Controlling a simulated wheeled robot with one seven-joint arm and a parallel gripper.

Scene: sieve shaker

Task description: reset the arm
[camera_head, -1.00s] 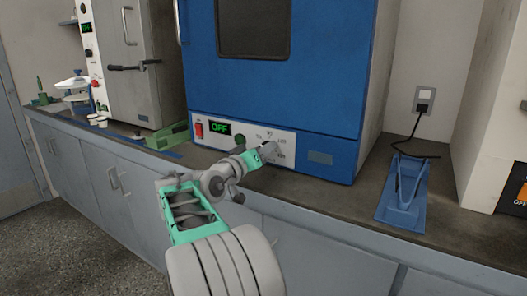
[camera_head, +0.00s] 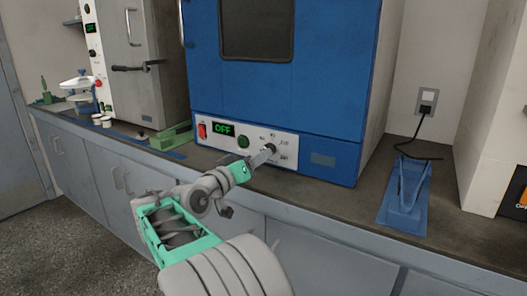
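My arm reaches up from the bottom of the head view, with grey links and teal parts. My gripper (camera_head: 262,156) is at its far end, in front of the control panel of a blue machine. It is small and seen from behind, so I cannot tell whether its fingers are apart or whether they touch the dark knob (camera_head: 270,149) on the panel. No held object shows.
The blue machine (camera_head: 330,100) stands on the dark counter (camera_head: 345,205). Its panel has a red switch (camera_head: 202,130) and a display (camera_head: 223,128) reading OFF. A grey cabinet machine (camera_head: 140,90) and green object (camera_head: 172,137) stand left. A blue stand (camera_head: 404,195) is right.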

